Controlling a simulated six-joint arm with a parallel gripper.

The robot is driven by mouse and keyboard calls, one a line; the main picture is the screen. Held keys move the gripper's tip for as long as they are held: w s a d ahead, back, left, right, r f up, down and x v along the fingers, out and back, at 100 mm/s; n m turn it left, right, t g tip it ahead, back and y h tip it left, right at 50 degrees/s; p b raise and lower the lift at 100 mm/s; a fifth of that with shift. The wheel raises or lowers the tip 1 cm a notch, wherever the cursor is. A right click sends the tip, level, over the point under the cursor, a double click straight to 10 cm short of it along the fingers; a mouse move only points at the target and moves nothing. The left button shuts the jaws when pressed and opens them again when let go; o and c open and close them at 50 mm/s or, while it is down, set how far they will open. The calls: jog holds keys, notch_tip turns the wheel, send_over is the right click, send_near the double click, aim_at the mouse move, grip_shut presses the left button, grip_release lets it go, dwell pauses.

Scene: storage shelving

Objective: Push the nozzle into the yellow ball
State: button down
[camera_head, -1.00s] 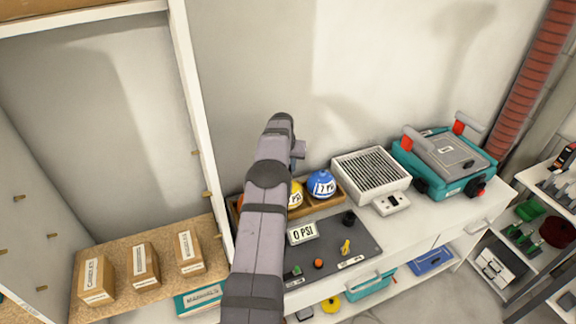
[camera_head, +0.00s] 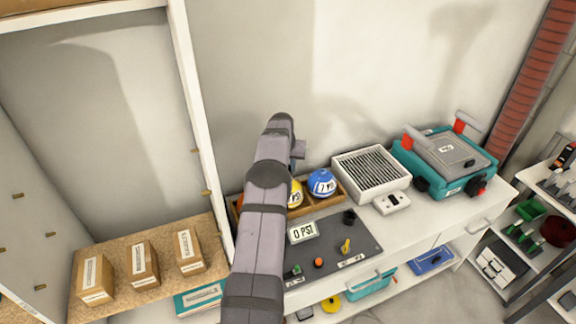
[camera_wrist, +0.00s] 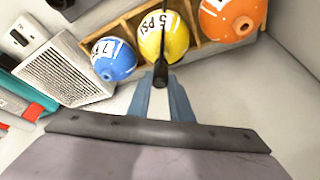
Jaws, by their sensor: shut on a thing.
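The yellow ball (camera_wrist: 165,40), marked "5 PSI", sits in the middle of a wooden tray (camera_wrist: 120,22) in the wrist view, between a blue and an orange ball. In the head view my arm partly covers the yellow ball (camera_head: 296,196). My gripper (camera_wrist: 160,84) is shut on the dark nozzle (camera_wrist: 160,73), at the near edge of the yellow ball. A thin black line runs from the nozzle up across the ball. I cannot tell whether the nozzle touches the ball. The gripper and nozzle are hidden behind my arm in the head view.
The blue ball (camera_head: 322,183) and orange ball (camera_wrist: 232,16) flank the yellow one closely. A white vented box (camera_head: 371,174) stands right of the tray. A dark panel with a "0 PSI" display (camera_head: 303,232) lies in front. The wall rises behind the tray.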

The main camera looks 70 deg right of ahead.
jog(key=shift+f+b, duration=0.9)
jog(key=shift+f, duration=0.2)
dwell(2.0)
jog(key=c, duration=0.9)
grip_release()
jog(key=shift+c, duration=0.2)
jog(key=shift+r+p, duration=2.5)
jog(key=shift+r, duration=1.5)
